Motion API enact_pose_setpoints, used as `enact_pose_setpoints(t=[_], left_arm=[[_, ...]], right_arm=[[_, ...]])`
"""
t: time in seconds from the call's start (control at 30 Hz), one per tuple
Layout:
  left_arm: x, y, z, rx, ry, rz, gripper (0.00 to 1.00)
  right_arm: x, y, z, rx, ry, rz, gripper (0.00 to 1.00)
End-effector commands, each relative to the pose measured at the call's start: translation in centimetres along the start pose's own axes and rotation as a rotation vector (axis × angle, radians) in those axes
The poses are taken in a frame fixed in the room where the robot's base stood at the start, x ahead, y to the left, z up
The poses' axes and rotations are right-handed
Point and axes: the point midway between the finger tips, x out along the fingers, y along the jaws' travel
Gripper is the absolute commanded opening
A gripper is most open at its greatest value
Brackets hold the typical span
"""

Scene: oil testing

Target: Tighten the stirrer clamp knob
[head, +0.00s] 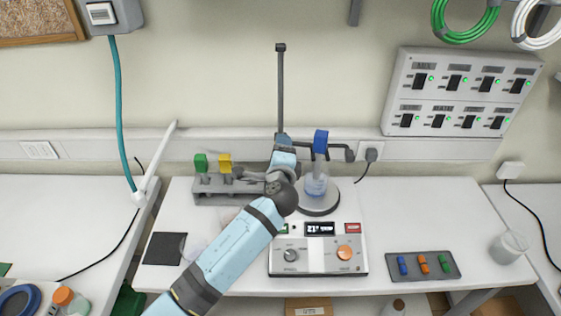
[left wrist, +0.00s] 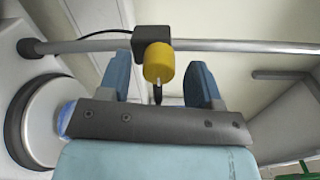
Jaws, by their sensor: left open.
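The stirrer clamp knob (left wrist: 158,63) is a yellow cylinder on a black clamp block (left wrist: 153,38) on a metal rod, in the left wrist view. My left gripper (left wrist: 160,82) is open, its two blue fingers on either side of the knob with gaps to both. I cannot tell whether the knob is fully between the fingertips. In the head view, my left gripper (head: 283,141) is at the upright stand rod (head: 280,90) and my arm hides the knob. A blue-topped piece (head: 320,141) stands over a beaker of blue liquid (head: 316,184) on the round plate (head: 319,208). My right gripper is not in view.
The stirrer's control box (head: 318,262) is in front of the plate. A grey rack (head: 207,197) with green and yellow pieces is left of my wrist. A grey tray (head: 398,273) with small coloured pieces and a glass beaker (head: 508,247) are at right. A switch panel (head: 450,92) hangs behind.

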Motion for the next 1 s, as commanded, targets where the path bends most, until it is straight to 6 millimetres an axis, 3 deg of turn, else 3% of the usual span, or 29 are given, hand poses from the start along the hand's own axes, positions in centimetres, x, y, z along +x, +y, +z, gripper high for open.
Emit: enact_pose_setpoints(t=[0.6, 0.77, 1.0], left_arm=[[-11.8, 0.2, 0.0, -0.001, 0.0, 0.001, 0.58], [-13.1, 0.1, 0.0, 0.0, 0.0, 0.0, 0.58], [-13.3, 0.0, 0.1, 0.0, -0.001, 0.0, 0.58]], right_arm=[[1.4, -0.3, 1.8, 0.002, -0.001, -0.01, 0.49], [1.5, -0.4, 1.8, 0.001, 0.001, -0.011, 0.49], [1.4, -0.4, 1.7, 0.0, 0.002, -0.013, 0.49]])
